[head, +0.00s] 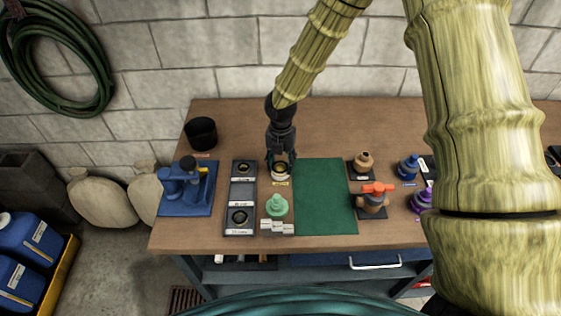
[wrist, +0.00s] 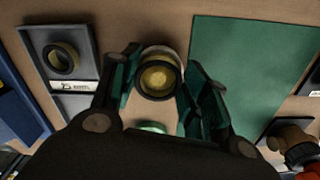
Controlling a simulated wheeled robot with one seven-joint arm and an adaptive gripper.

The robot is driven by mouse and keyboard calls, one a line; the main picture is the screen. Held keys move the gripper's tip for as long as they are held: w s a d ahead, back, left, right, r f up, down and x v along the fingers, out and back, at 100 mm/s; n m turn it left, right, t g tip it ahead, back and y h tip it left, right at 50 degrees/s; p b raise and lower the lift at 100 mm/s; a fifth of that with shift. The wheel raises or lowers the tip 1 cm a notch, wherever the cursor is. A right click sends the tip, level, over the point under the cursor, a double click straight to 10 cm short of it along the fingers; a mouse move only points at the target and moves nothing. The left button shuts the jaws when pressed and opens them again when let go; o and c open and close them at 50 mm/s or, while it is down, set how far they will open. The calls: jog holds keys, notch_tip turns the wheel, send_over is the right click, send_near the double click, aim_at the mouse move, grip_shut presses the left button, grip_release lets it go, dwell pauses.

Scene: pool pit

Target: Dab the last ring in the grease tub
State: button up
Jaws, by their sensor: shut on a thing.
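The green mat (head: 324,197) is bare. A blue pump on a blue mat (head: 187,190), a black cup (head: 201,133) and an orange-handled valve (head: 374,197) stand around.

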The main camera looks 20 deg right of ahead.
jog(key=shift+s+r, duration=0.1)
dwell(0.3)
jog(key=shift+r+p, duration=3.1)
jog(key=shift+r, duration=0.3)
